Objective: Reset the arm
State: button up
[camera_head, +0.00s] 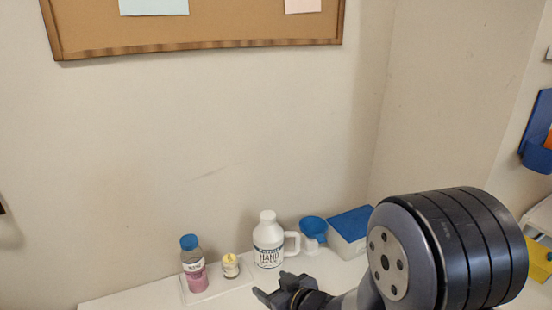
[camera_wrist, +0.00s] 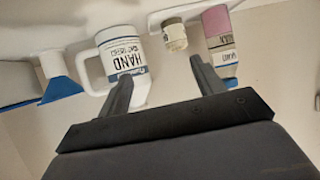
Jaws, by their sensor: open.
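My gripper (camera_head: 279,291) is at the bottom of the head view, in front of the shelf with the bottles. In the wrist view my gripper (camera_wrist: 164,78) shows two dark fingers spread apart with nothing between them. A white handled jug labelled HAND (camera_head: 268,243) stands behind the gripper. It also shows in the wrist view (camera_wrist: 124,52), upside down, partly covered by one finger. My arm's large round joint fills the lower right of the head view.
On the white shelf (camera_head: 130,298) stand a pink bottle with blue cap (camera_head: 193,265), a small yellow-topped jar (camera_head: 230,266), a blue funnel (camera_head: 313,228) and a blue-lidded box (camera_head: 350,228). A cork board (camera_head: 220,28) hangs above. The wall between is bare.

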jog(key=w+d+f+m+h, duration=0.1)
jog(key=d, duration=0.2)
jog(key=w+d+m+t+h+p, duration=0.1)
jog(key=d+m+h, duration=0.1)
jog(key=d, duration=0.2)
jog(key=w+d+f+m+t+h+p, duration=0.1)
jog(key=d+m+h, duration=0.1)
jog(key=d, duration=0.1)
jog(key=shift+w+d+f, duration=0.15)
jog(key=shift+w+f, duration=0.15)
jog(key=shift+f, duration=0.05)
jog(key=shift+d+f+m+h, duration=0.2)
jog(key=shift+d+m+h, duration=0.15)
jog(key=shift+d, duration=0.25)
jog(key=shift+w, duration=0.1)
